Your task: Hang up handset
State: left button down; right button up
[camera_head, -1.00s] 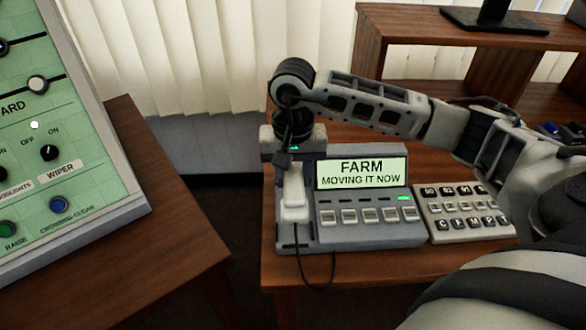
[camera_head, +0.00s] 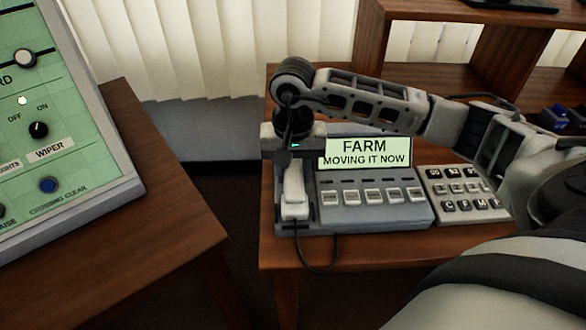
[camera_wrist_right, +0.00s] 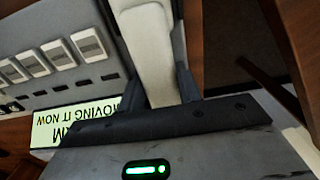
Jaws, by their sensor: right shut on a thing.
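The white handset (camera_head: 294,192) is at the left side of the grey phone console (camera_head: 372,226), over its cradle strip. It also shows in the right wrist view (camera_wrist_right: 150,50). My right gripper (camera_head: 293,160) comes down from above and is shut on the handset's upper part; its fingers show on both sides of the handset in the wrist view (camera_wrist_right: 168,92). I cannot tell whether the handset rests fully in the cradle. A dark cord (camera_head: 304,258) hangs from its lower end. The console's screen (camera_head: 365,152) reads "FARM MOVING IT NOW". My left gripper is not in view.
A keypad (camera_head: 462,190) stands right of the console on the wooden desk (camera_head: 350,249). A green control panel (camera_head: 60,130) sits on another wooden table (camera_head: 160,215) at left, with a gap between. A wooden shelf (camera_head: 440,12) stands behind.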

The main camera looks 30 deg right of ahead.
jog(key=shift+f+b, duration=0.2)
jog(key=shift+b, duration=0.25)
dwell(0.5)
jog(key=o, duration=1.2)
jog(key=shift+c, duration=0.2)
jog(key=shift+r, duration=0.15)
notch_tip(320, 180, up, 16)
jog(key=shift+p, duration=0.35)
jog(key=shift+s+f, duration=0.1)
jog(key=shift+f, duration=0.15)
